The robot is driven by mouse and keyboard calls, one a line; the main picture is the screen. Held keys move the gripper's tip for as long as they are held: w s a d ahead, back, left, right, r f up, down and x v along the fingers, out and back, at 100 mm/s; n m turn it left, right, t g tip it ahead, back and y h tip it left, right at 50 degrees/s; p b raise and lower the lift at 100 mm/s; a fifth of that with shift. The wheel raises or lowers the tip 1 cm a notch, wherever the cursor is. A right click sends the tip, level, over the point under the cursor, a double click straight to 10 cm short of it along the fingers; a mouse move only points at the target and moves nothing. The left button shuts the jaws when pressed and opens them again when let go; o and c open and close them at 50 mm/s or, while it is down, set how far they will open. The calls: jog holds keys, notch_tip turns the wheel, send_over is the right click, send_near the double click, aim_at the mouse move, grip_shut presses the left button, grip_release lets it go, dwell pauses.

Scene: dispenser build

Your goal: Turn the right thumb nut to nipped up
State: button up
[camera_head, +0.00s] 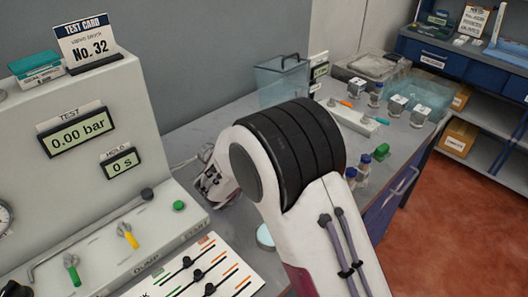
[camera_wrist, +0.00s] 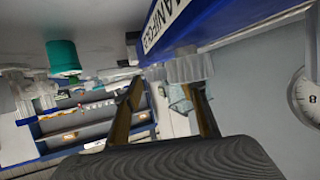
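In the wrist view a grey ribbed thumb nut (camera_wrist: 188,67) sits against the blue block labelled MANIFOLD (camera_wrist: 200,22). I cannot tell from the label alone whether it is the right one. My gripper (camera_wrist: 162,88) has its two dark fingers spread apart, with nothing visibly held between them. The right fingertip is close to the nut, and the left fingertip is off to its left; contact cannot be made out. In the head view my gripper (camera_head: 216,187) shows only partly beside the test stand, and my arm hides the nut and manifold.
The test stand (camera_head: 70,130) with its displays is at the left of the head view. A card with sliders (camera_head: 195,275) lies in front. Green and blue-capped parts and a clear bin (camera_head: 283,82) stand on the bench behind my arm. A gauge (camera_wrist: 307,97) is right in the wrist view.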

jog(key=shift+s, duration=0.1)
jog(key=v, duration=1.2)
jog(key=shift+d, duration=0.1)
dwell(0.4)
